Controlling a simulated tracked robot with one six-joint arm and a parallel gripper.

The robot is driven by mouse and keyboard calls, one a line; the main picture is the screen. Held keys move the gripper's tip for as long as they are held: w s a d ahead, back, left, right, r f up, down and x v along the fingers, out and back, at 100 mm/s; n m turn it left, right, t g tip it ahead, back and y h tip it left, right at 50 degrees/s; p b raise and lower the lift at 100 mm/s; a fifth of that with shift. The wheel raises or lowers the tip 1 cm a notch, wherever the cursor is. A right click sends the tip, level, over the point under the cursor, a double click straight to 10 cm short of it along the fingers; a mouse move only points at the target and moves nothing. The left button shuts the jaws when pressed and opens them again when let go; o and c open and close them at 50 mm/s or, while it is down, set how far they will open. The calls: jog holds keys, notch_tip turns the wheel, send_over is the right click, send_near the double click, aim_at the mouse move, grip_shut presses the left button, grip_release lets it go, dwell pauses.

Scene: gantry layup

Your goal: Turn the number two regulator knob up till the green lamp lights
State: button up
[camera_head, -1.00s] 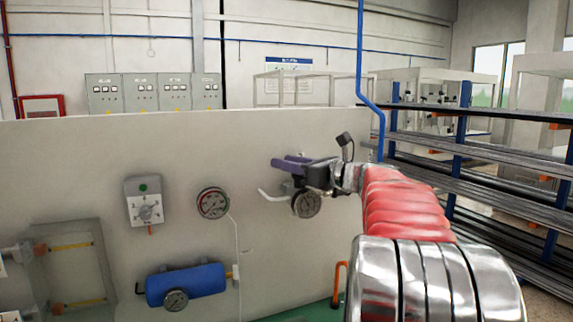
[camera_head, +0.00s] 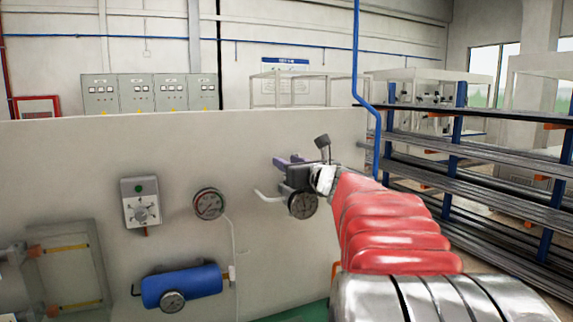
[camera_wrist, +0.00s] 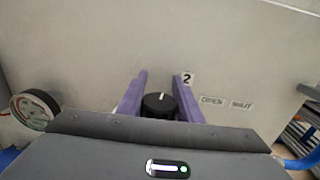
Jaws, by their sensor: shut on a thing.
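A round black knob (camera_wrist: 158,104) with a white pointer line stands out from the pale panel in the wrist view, beside a label marked 2 (camera_wrist: 187,79). The pointer line points nearly straight up in that view. My gripper (camera_wrist: 160,92) has its two purple fingers on either side of the knob, shut on it. In the head view my gripper (camera_head: 284,161) is against the panel, and the knob is hidden there. A white box (camera_head: 141,203) on the panel carries a dial and a round green spot (camera_head: 139,189); I cannot tell whether that spot is lit.
A gauge (camera_head: 209,204) is on the panel left of my gripper, and another gauge (camera_head: 303,205) hangs just below it. A blue tank (camera_head: 181,287) is lower left. Racks of long bars (camera_head: 470,170) stand at the right.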

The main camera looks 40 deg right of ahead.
jog(key=shift+r, duration=0.1)
jog(key=o, duration=0.8)
jog(key=shift+c, duration=0.2)
jog(key=shift+s, duration=0.1)
jog(key=v, duration=1.3)
jog(key=shift+s+a, duration=0.15)
jog(key=shift+s, duration=0.15)
jog(key=shift+w, duration=0.1)
